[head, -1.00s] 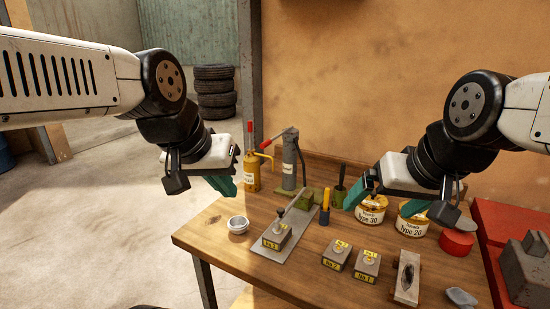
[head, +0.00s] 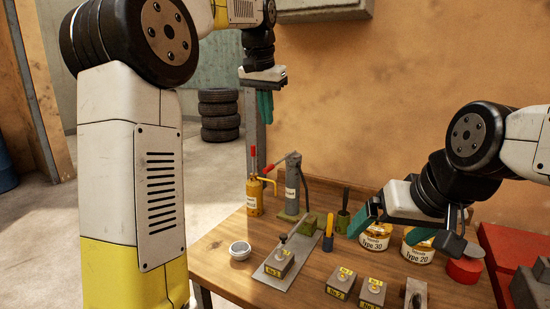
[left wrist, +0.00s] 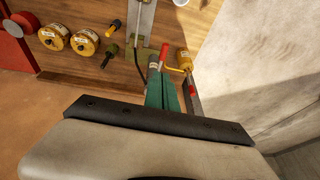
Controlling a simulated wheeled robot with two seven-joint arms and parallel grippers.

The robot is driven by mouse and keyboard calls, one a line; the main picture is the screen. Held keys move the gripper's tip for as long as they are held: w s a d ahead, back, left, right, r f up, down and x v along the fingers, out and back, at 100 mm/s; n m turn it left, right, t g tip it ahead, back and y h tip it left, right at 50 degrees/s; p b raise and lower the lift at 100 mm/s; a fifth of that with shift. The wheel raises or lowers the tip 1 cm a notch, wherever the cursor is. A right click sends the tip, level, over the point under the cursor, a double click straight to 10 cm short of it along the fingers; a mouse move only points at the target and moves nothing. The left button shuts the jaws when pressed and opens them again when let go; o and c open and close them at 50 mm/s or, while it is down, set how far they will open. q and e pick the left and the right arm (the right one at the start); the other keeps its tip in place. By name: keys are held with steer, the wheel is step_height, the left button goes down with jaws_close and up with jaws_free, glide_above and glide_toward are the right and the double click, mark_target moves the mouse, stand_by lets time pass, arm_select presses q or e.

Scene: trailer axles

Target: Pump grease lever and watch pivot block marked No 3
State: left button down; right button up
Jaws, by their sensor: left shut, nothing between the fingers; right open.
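The grey grease pump (head: 292,186) stands upright at the back of the bench, its lever (head: 269,168) red-tipped and pointing left. It also shows in the left wrist view (left wrist: 153,66), partly behind my fingers. A small grey pivot block (head: 279,262) with a yellow label, seemingly No 3, sits on a metal plate in front of the pump. My left gripper (head: 265,106) is shut and empty, fingers down, above and apart from the pump; its teal fingers fill the middle of the left wrist view (left wrist: 163,92). My right gripper (head: 392,224) is open and empty by the tins.
Two more labelled blocks (head: 341,282) (head: 371,292) sit at the front. Type 30 (head: 376,241) and Type 20 tins stand at the right. A metal bowl (head: 240,250) is left of the plate.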

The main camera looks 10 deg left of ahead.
mark_target(269, 168)
arm_select(q)
steer(key=shift+w, duration=0.25)
steer(key=x, duration=1.3)
steer(key=shift+s+a+f, duration=0.35)
steer(key=shift+a+f, duration=0.05)
steer(key=shift+f, duration=0.15)
